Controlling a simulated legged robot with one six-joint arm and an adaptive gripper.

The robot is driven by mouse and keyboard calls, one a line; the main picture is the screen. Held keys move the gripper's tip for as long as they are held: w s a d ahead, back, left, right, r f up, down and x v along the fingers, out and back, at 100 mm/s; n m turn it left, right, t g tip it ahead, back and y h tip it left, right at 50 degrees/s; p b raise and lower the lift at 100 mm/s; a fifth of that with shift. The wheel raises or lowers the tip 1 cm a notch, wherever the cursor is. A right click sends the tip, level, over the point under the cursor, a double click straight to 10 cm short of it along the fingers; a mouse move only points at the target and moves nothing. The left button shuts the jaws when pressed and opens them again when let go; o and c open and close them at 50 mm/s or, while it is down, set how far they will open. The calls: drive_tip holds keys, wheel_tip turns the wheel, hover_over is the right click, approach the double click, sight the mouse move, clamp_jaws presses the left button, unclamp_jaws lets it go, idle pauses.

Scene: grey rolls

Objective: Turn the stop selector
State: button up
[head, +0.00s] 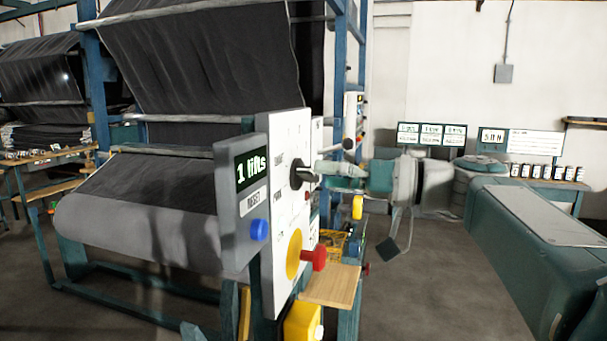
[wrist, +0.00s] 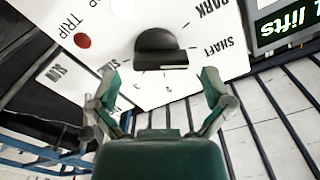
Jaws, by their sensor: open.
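The selector is a black knob (head: 297,174) on a white panel (head: 283,220) with printed labels. In the wrist view the knob (wrist: 160,48) has a flat bar-like grip. Labels reading PARK, SHAFT and TRIP stand around it, with a red dot by TRIP. My gripper (head: 322,173) is in front of the panel, facing the knob. In the wrist view my gripper (wrist: 159,78) is open, one finger on each side below the knob, with nothing between them. The knob appears just ahead of the fingertips; I cannot tell if they touch it.
A grey box beside the panel has a display (head: 252,171) reading "1 lifts" and a blue button (head: 259,229). A red mushroom button (head: 314,258) on a yellow disc sits low on the panel. A dark cloth roll frame stands left. Open floor (head: 420,295) lies right.

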sight(315, 175)
drive_tip(key=x, duration=0.3)
drive_tip(key=shift+a, duration=0.2)
drive_tip(key=c, duration=0.3)
drive_tip(key=shift+d, duration=0.25)
drive_tip(key=c, duration=0.7)
